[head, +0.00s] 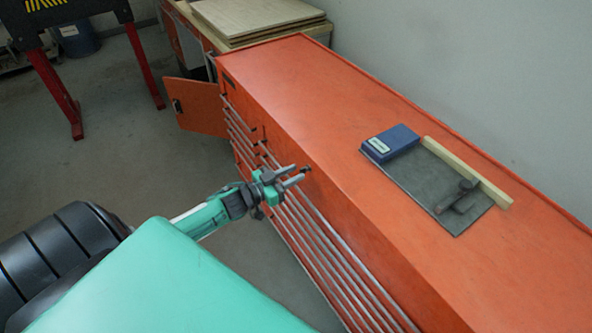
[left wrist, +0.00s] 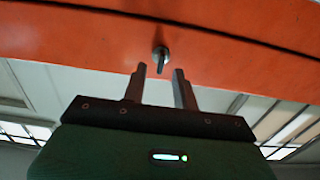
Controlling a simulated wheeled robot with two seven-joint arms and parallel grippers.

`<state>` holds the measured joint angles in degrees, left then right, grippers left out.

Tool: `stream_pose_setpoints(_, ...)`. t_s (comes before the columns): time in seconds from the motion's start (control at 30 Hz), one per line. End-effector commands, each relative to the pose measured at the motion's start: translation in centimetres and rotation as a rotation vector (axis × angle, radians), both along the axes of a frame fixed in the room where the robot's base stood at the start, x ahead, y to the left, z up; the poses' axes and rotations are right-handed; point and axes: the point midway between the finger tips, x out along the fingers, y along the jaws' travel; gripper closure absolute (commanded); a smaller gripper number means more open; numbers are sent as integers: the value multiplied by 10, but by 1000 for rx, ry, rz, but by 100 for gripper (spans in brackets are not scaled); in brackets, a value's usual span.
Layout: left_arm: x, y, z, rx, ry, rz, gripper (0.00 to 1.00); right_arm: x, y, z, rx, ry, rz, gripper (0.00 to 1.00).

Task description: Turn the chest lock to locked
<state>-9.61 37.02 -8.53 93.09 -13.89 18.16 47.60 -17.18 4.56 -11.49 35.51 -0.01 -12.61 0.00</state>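The orange tool chest (head: 330,120) runs diagonally through the head view, its drawer front facing left. The chest lock (left wrist: 160,55) shows in the left wrist view as a small metal cylinder with a key or lever on the orange front panel. In the head view the lock (head: 306,170) is a small dark spot near the top edge of the front. My left gripper (head: 297,174) is open in front of the lock. In the left wrist view its two fingers (left wrist: 160,75) stand apart, with the lock between and beyond their tips. My right gripper is not in view.
On the chest top lie a grey mat (head: 420,188), a blue box (head: 391,143), a wooden strip (head: 470,173) and a dark tool (head: 457,196). An open orange door (head: 195,104) stands at the chest's far end. Long drawer handles (head: 320,250) run below the gripper.

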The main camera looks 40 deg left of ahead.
Motion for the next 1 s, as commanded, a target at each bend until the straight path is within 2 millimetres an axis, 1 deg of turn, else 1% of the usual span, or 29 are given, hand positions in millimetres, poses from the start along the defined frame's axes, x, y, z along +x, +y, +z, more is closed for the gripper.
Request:
stream_pose_setpoints(0.1, 9, -3, 1, 1, -1, 1, 71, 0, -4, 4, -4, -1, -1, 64)
stream_pose_setpoints(0.2, 13, -5, 1, 1, 0, 0, 71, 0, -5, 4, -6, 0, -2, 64)
stream_pose_setpoints(0.53, 15, -6, 0, 1, 0, 0, 71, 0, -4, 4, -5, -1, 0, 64)
stream_pose_setpoints(0.67, 15, -6, 0, 1, 0, 0, 96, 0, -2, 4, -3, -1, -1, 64)
stream_pose_setpoints(0.7, 15, -6, 0, 1, 0, 0, 100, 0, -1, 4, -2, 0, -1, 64)
stream_pose_setpoints(1.0, 15, -6, 0, 14, -6, 0, 100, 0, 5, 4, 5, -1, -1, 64)
